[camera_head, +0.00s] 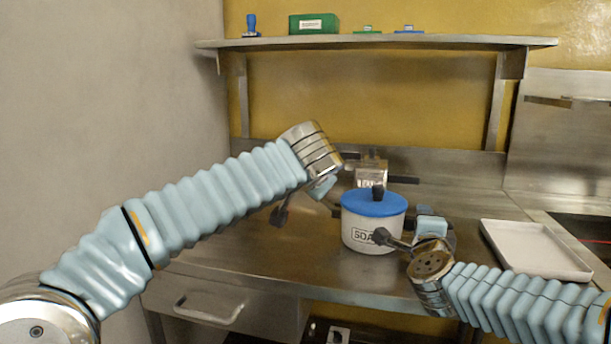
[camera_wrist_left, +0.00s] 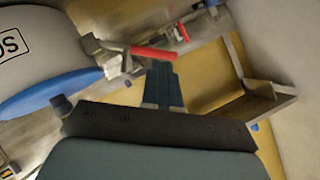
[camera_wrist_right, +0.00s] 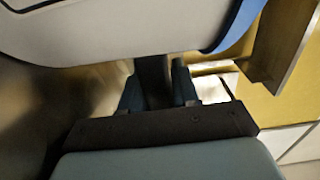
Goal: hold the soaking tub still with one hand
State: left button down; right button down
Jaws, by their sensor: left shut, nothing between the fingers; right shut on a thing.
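The soaking tub (camera_head: 368,234) is a white round pot with a blue lid (camera_head: 375,203), a dark knob and partly hidden lettering. It stands upright on the steel bench. My right gripper (camera_wrist_right: 155,82) is at the tub's right side. It is shut on a dark bar that looks like the tub's side handle; the head view mostly hides this grip. My left gripper (camera_wrist_left: 162,84) is shut and empty, behind and left of the tub. In the left wrist view its fingertips are close to a red-handled part (camera_wrist_left: 153,53); I cannot tell whether they touch.
A small metal machine (camera_head: 371,172) stands behind the tub. A white tray (camera_head: 535,250) lies on the right. A shelf (camera_head: 390,42) above holds a green box (camera_head: 313,24), a blue stamp-like object (camera_head: 252,25) and small items. The bench (camera_head: 270,258) is clear at front left.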

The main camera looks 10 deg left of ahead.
pick_arm(q)
jog(key=shift+x, duration=1.55)
jog(key=shift+a, duration=0.1)
jog(key=shift+a+f+n+h, duration=0.3)
jog(key=shift+a+f+n, duration=0.1)
jog(key=shift+a+f, duration=0.3)
jog(key=shift+d+r, duration=0.1)
jog(key=r+v, duration=0.1)
jog(key=v, duration=1.3)
jog(key=shift+a+r, duration=0.25)
jog(key=shift+r, duration=0.15)
jog(key=shift+w, duration=0.15)
